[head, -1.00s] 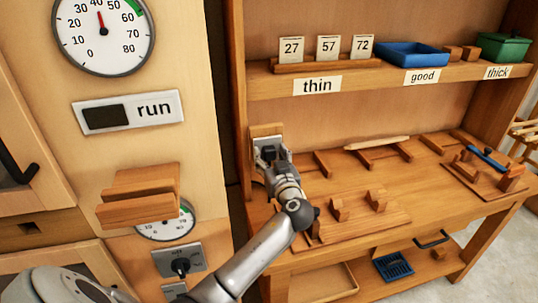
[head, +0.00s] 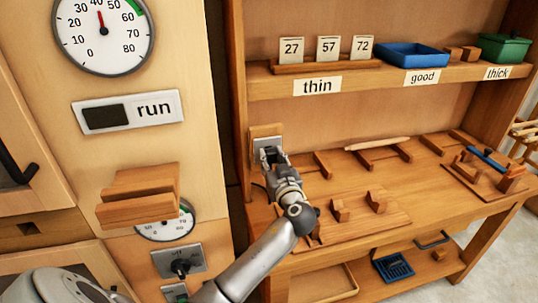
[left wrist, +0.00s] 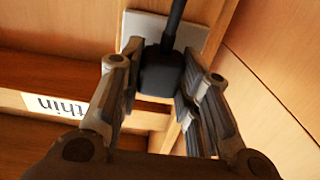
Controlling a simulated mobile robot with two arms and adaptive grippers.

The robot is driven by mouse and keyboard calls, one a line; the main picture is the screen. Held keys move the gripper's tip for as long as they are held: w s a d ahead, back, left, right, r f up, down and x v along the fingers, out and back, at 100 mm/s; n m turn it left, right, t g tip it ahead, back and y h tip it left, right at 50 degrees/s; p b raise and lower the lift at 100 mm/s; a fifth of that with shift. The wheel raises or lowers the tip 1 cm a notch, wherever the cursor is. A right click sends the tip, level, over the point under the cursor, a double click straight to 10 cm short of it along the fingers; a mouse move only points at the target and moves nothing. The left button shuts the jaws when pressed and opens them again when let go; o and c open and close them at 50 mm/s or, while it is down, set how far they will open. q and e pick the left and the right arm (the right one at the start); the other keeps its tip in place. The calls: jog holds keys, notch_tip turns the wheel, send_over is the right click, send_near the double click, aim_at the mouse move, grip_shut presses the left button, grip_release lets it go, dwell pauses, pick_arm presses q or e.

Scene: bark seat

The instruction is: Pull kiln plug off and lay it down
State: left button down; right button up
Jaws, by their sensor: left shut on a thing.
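The kiln plug is black and blocky; the left wrist view shows it (left wrist: 162,72) between the fingers, with a dark cord running up from it. My left gripper (head: 271,160) is shut on the plug, in front of the pale socket plate (head: 267,143) on a wooden block at the bench's left end. The plate also shows behind the plug in the left wrist view (left wrist: 200,38). The fingers hide most of the plug in the head view. I cannot tell whether its pins are clear of the socket. My right gripper is not in view.
The bench top (head: 350,185) holds wooden racks (head: 375,198), a pale stick (head: 377,143) and a blue-handled tool (head: 487,157). A shelf above carries number cards (head: 328,48) and a blue tray (head: 412,54). A panel with dials and a switch (head: 179,265) stands left.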

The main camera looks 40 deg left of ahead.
aim_at(272, 159)
pick_arm(q)
jog(key=shift+b+v, duration=0.6)
jog(key=shift+v, duration=1.85)
